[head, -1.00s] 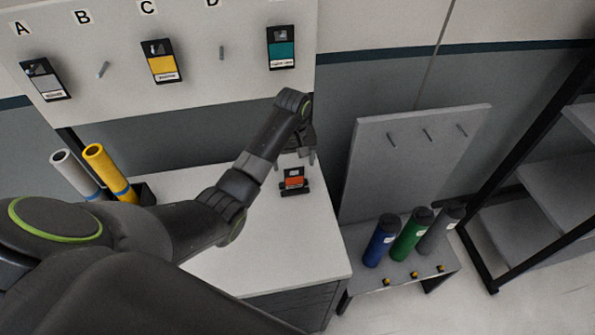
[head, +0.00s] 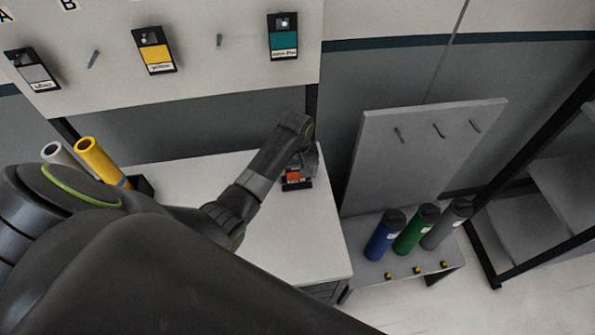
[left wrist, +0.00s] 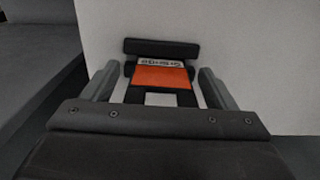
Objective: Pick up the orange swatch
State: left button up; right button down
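The orange swatch (head: 293,176) stands in a small black holder (head: 297,187) on the white tabletop (head: 265,240), toward its right side. In the left wrist view the orange swatch (left wrist: 162,76) lies between the two fingers, its label upside down. My left gripper (left wrist: 160,88) is open around it, with a gap on each side. In the head view my left gripper (head: 300,160) is just above and behind the swatch, partly hidden by its own wrist. My right gripper is not in view.
Silver, yellow (head: 154,50) and teal (head: 283,36) swatches hang on the wall board. Silver and yellow rolls (head: 100,160) stand at the table's left. Blue, green and grey rolls (head: 414,228) stand on a low bench at right, before a grey pegged panel (head: 420,150).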

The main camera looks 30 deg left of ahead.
pick_arm(q)
jog(key=shift+s+r, duration=0.1)
jog(key=shift+s, duration=0.05)
jog(key=shift+c, duration=4.8)
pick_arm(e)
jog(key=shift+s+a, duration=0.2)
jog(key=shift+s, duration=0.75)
